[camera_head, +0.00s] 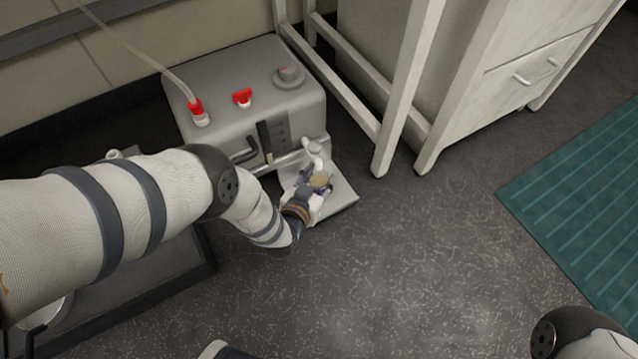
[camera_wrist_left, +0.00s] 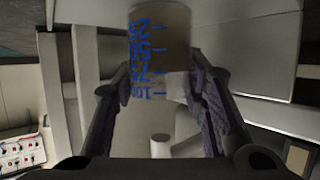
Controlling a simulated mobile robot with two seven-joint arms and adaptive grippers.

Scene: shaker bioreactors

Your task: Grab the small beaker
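The small beaker (camera_wrist_left: 160,45) has blue volume marks that read upside down in the left wrist view, at the top centre. In the head view its tan round top (camera_head: 319,181) shows among the fingers of my left gripper (camera_head: 308,188), above a light metal plate (camera_head: 342,203). In the left wrist view the two dark fingers of that gripper (camera_wrist_left: 160,80) stand well apart. Their tips reach the sides of the beaker. I cannot tell whether they touch it. My right gripper is not in view; only part of my right arm shows at the lower right.
A grey device (camera_head: 235,75) with red-capped fittings and a tube stands behind the plate. A white-legged bench (camera_head: 400,95) and a drawer cabinet (camera_head: 530,70) stand to the right. A teal mat (camera_head: 590,190) lies farther right. The speckled floor (camera_head: 400,260) is clear in front.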

